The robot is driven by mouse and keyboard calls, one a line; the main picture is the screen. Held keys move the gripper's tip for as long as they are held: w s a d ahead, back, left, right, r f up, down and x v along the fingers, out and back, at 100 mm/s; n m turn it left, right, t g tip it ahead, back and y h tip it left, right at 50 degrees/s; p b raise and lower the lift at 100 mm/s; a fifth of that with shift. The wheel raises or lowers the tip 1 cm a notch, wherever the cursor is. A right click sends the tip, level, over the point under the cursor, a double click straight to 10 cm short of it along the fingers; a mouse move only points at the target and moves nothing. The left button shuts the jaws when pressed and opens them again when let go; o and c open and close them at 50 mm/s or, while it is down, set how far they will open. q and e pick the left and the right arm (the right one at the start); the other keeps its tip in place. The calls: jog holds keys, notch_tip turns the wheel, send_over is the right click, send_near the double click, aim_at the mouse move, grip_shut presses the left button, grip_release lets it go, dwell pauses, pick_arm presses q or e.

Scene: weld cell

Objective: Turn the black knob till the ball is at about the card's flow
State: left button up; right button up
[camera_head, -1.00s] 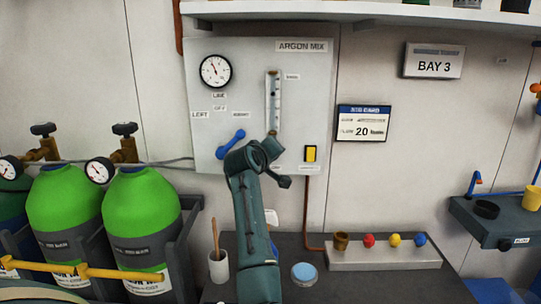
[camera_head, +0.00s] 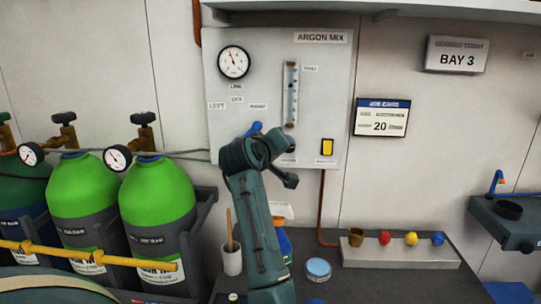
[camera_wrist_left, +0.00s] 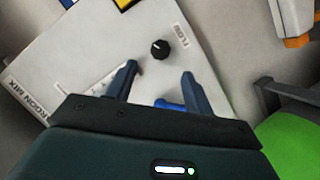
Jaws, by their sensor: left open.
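The black knob (camera_head: 291,147) is on the lower part of the grey ARGON MIX panel (camera_head: 230,100), under the clear flow tube (camera_head: 290,95). The ball inside the tube is too small to tell. The job card (camera_head: 381,118) to the right reads 20. My left gripper (camera_head: 284,160) is in front of the panel, its fingers largely hidden in the head view. In the left wrist view its fingers (camera_wrist_left: 160,72) are open and empty, with the knob (camera_wrist_left: 160,49) beyond the tips, between their lines. My right gripper is not in view.
A blue lever (camera_head: 254,129) is partly behind my arm; it also shows between the fingers in the wrist view (camera_wrist_left: 170,105). A yellow switch (camera_head: 327,147) is right of the knob. Green cylinders (camera_head: 157,194) stand left. A cup (camera_head: 231,259) is on the bench below.

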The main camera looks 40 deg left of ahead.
pick_arm(q)
jog(key=v, duration=0.5)
dwell(0.5)
